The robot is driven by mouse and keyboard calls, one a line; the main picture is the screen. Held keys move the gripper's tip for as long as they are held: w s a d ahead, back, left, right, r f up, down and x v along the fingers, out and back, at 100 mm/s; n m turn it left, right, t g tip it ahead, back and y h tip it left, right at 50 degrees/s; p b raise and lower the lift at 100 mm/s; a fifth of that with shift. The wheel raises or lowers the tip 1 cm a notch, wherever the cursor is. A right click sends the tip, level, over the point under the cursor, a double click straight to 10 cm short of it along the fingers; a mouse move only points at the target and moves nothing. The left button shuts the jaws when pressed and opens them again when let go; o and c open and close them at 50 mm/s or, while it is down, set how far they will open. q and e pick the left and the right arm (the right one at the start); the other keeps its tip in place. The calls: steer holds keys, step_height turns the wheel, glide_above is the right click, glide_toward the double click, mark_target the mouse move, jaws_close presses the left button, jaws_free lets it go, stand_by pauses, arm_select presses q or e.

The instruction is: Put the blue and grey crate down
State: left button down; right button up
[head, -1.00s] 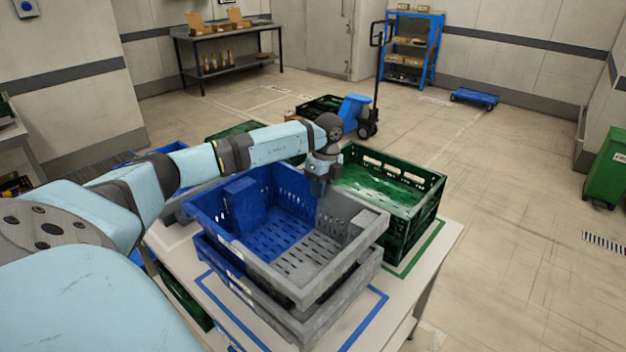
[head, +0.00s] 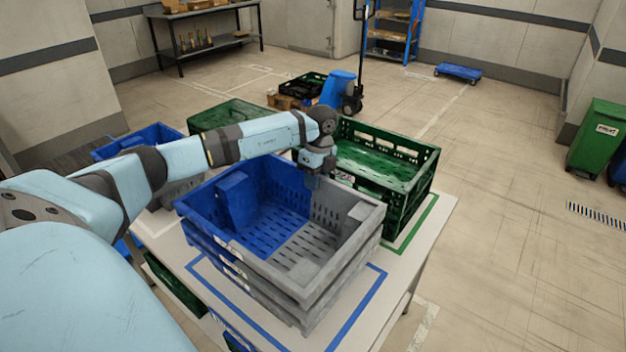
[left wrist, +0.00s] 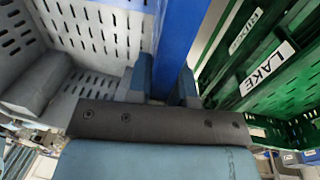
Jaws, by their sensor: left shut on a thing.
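The blue and grey crate (head: 338,247) is empty, blue on the left and grey on the right. It sits level on top of a like blue and grey crate stack (head: 302,319), its walls lined up with those below; any small gap between them is hard to tell. My left gripper (head: 313,182) is shut on the crate's far rim. In the left wrist view the gripper's fingers (left wrist: 163,86) straddle the blue part of that wall, with the crate's inside at left. My right gripper is not in view.
The stack stands inside a blue outline (head: 369,297) on a pale table (head: 432,240). Green crates (head: 408,199) stand close behind at right, inside a green outline. Another blue crate (head: 160,135) is behind my left arm. A blue pallet truck (head: 338,90) is on the floor beyond.

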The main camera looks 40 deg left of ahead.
arm_select(q)
steer(key=shift+d, duration=0.1)
steer(key=shift+f, duration=0.55)
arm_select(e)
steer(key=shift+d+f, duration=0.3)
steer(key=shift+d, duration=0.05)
arm_select(q)
steer(key=c, duration=1)
jaws_free()
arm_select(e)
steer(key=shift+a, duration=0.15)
arm_select(q)
steer(key=shift+r, duration=0.3)
steer(key=r, duration=0.4)
steer(key=w+r, duration=0.1)
steer(key=r, duration=0.3)
steer(key=r+b, duration=0.1)
steer(key=r, duration=0.3)
steer(key=shift+w+r, duration=0.25)
steer(key=shift+w, duration=0.1)
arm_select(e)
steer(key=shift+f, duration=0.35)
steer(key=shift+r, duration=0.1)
